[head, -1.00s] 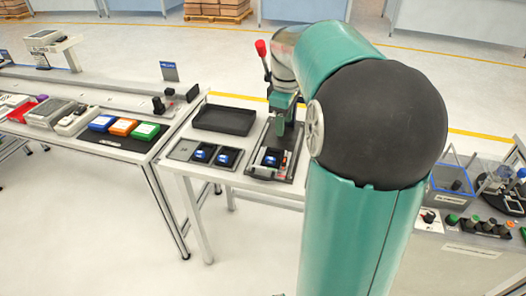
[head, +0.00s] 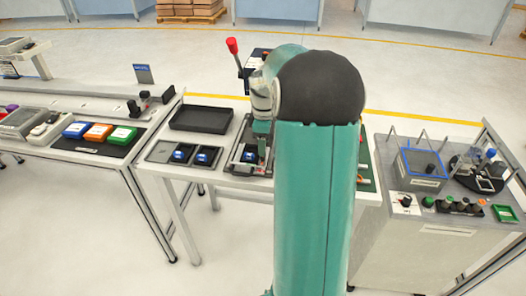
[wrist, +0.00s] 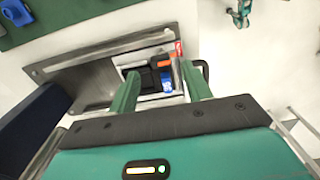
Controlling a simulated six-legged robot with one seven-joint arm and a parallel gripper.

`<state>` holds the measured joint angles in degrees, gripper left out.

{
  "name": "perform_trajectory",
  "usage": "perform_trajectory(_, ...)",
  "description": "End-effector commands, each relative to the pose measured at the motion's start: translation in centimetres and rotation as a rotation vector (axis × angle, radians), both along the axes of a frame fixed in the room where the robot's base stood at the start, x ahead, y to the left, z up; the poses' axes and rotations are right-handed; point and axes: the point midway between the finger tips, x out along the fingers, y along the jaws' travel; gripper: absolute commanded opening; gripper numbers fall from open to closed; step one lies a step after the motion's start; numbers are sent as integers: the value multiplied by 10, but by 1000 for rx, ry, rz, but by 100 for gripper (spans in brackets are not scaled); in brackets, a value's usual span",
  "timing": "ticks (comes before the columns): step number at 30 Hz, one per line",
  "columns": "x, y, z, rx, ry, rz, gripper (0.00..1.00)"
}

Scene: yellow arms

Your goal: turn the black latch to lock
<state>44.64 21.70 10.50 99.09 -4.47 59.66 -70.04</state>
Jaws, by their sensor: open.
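The fixture (head: 235,158) is a grey plate on the white table, with a red-knobbed lever (head: 232,46) standing at its back. In the wrist view the fixture plate (wrist: 90,72) carries a dark pocket, a blue part (wrist: 167,84), and orange (wrist: 164,60) and red pieces. I cannot clearly make out the black latch; a black bar-like piece (wrist: 205,72) shows beside the right finger. My gripper (wrist: 160,72) is open, its two green fingers apart over the fixture with nothing held. In the head view my gripper (head: 262,128) is low over the fixture, and my arm hides part of it.
A black empty tray (head: 200,119) and two dark pockets with blue parts (head: 181,154) lie left of the fixture. Blue, orange and green boxes (head: 98,132) stand on the left bench. A cart with a blue-rimmed bin (head: 422,165) stands at right.

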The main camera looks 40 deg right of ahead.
Motion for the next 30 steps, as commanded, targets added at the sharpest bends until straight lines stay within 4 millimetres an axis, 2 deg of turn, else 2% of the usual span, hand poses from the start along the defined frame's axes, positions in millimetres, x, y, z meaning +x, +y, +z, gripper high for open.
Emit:
perform_trajectory(3,0,2,-21,2,1,2,49)
perform_trajectory(6,1,2,-32,0,1,4,49)
perform_trajectory(17,1,2,-39,-1,-1,4,49)
perform_trajectory(20,1,2,-39,-1,-1,4,33)
perform_trajectory(24,1,2,-39,-1,-1,3,6)
perform_trajectory(30,1,2,-38,-1,-1,-2,4)
